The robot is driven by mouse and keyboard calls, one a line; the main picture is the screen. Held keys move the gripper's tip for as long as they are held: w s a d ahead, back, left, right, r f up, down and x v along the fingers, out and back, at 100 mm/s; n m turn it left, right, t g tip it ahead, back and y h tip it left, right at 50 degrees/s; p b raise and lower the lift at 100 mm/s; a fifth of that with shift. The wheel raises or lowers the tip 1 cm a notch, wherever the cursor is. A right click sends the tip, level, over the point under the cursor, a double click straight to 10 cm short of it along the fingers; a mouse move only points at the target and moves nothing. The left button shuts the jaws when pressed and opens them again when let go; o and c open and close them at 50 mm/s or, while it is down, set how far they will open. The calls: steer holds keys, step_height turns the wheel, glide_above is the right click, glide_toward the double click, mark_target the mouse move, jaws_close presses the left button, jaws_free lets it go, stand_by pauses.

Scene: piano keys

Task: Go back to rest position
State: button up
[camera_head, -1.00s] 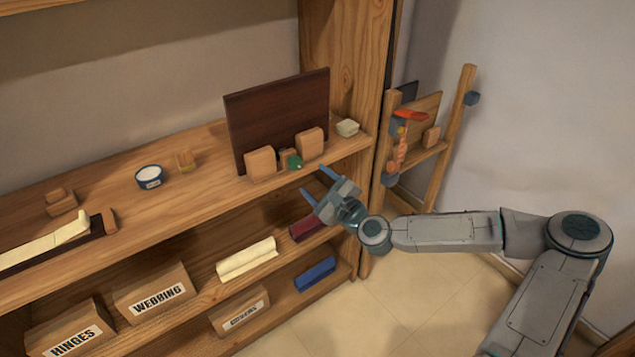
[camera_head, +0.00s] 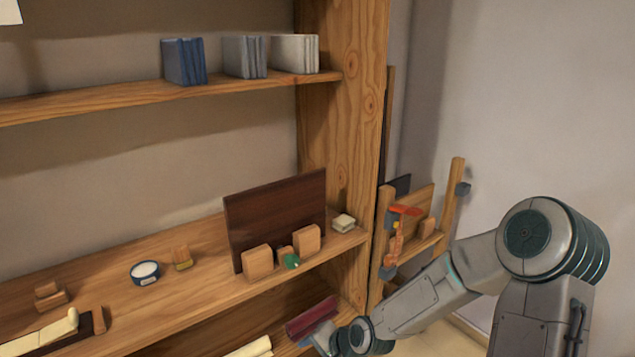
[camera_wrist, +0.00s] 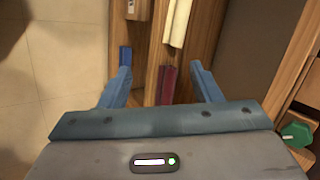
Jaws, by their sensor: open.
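My gripper (camera_wrist: 161,85) is open, its two blue fingers spread with nothing between them in the wrist view. In the head view its blue-grey end (camera_head: 322,338) is low in front of the shelf unit, below the middle shelf edge and close to a dark red folded item (camera_head: 312,317). I cannot tell whether the gripper touches anything. My arm reaches in from the right of the head view.
The middle shelf (camera_head: 200,285) holds a dark board (camera_head: 275,213) with wooden blocks, a green object (camera_head: 292,262), a round tin (camera_head: 145,272) and a small pale block (camera_head: 343,223). Bound volumes (camera_head: 184,62) stand on the upper shelf. A wooden rack (camera_head: 452,205) stands right of the shelf unit.

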steer(key=s+d+r+n+g+h+p, duration=0.1)
steer(key=s+d+r+n+h, duration=0.15)
steer(key=d+r, duration=0.35)
steer(key=s+d+r+n+h+p, duration=0.1)
steer(key=s+d+r+n+h, duration=0.1)
steer(key=s+d+r+h, duration=0.3)
steer(key=s+d+r+n+y+p, duration=0.1)
steer(key=s+d+r, duration=0.3)
steer(key=s+r, duration=0.6)
step_height(320, 180, up, 3)
steer(key=shift+s+r+n, duration=0.1)
steer(key=shift+s+n, duration=0.1)
steer(key=shift+n, duration=0.55)
steer(key=shift+d, duration=0.1)
